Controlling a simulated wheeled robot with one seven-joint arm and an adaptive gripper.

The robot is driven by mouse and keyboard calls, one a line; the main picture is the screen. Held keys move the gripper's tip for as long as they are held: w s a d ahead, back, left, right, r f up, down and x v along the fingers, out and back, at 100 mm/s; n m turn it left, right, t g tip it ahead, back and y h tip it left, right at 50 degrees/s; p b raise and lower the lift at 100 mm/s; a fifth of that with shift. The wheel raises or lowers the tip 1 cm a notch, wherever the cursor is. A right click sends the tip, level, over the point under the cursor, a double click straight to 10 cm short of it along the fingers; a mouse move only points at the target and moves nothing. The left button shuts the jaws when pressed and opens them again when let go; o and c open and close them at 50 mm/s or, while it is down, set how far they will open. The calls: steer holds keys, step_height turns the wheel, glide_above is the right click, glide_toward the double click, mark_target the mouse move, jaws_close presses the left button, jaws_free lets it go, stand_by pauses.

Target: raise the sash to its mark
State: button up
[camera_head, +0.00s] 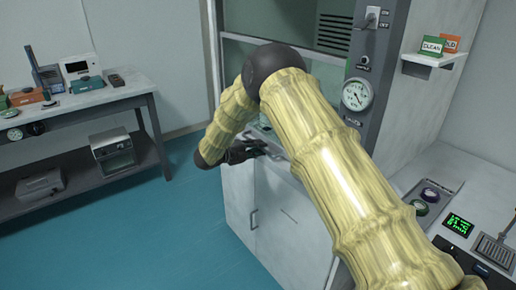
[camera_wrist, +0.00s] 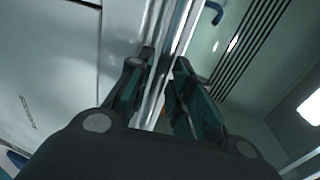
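The fume hood's glass sash (camera_head: 240,62) shows at the upper middle of the head view, partly hidden behind my arm. Its height mark cannot be made out. My gripper (camera_head: 262,148) is at the hood's front, near the front edge above the white cabinet. In the wrist view my gripper (camera_wrist: 165,60) has its two fingers apart. A pale metal rail (camera_wrist: 158,88) runs between them, one finger on each side. I cannot tell whether either finger touches the rail, or whether the rail belongs to the sash.
The hood's grey post carries a switch (camera_head: 373,17) and a round gauge (camera_head: 356,94). A white shelf (camera_head: 430,59) holds green and orange signs. A bench (camera_head: 100,97) with instruments stands at left. Blue floor (camera_head: 150,225) is open between bench and hood. A counter with devices lies right.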

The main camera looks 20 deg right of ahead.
jaws_close()
step_height(320, 180, up, 40)
steer(key=p, duration=0.4)
steer(key=shift+p, duration=0.3)
jaws_free()
steer(key=shift+a, duration=0.1)
